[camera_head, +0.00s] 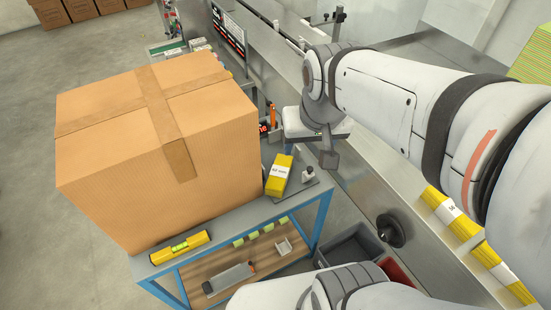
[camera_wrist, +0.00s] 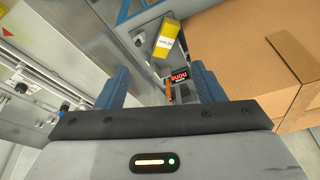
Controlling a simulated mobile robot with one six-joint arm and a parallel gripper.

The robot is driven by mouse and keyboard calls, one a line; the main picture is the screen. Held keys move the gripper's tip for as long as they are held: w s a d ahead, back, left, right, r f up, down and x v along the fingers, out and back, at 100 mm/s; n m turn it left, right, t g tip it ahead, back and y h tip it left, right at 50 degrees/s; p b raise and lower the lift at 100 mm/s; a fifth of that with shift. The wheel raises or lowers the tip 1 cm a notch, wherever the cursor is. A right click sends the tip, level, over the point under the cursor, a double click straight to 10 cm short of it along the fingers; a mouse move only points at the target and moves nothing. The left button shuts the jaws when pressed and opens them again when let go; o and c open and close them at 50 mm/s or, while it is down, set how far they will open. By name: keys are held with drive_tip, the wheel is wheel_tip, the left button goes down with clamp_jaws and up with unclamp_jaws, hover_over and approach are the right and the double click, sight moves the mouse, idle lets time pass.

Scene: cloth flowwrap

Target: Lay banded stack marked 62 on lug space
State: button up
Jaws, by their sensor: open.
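A yellow stack (camera_head: 279,176) with a white band lies on the right corner of the blue-framed bench (camera_head: 308,206). The dark print on its band is too small to read surely; it may be 62. The stack also shows in the wrist view (camera_wrist: 166,40), beyond my fingertips. My gripper (camera_head: 327,157) is above and to the right of it, apart from it. Its blue fingers (camera_wrist: 160,88) stand wide open with nothing between them. Banded yellow stacks (camera_head: 450,213) lie along the conveyor at the right, partly hidden by my arm. I cannot make out an empty lug space.
A large taped carton (camera_head: 155,140) fills much of the bench, close left of the yellow stack. A yellow level (camera_head: 180,247) lies at the bench's front edge. A black knob (camera_head: 391,231) sticks out from the conveyor side. A dark bin (camera_head: 350,247) sits below.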

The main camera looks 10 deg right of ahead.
drive_tip(key=w+f+m+g+b, duration=0.2)
drive_tip(key=w+f+b, duration=0.3)
drive_tip(key=w+f, duration=0.9)
drive_tip(key=m+g+b, duration=0.1)
drive_tip(key=m+b, duration=0.2)
hover_over(280, 171)
wheel_tip(280, 171, down, 17)
drive_tip(key=shift+a+r, duration=0.15)
drive_tip(key=shift+r, duration=0.05)
wheel_tip(280, 171, down, 8)
drive_tip(key=shift+f+p, duration=0.1)
drive_tip(key=shift+p, duration=0.7)
drive_tip(key=shift+c, duration=0.3)
drive_tip(key=c, duration=0.6)
drive_tip(key=shift+c, duration=0.2)
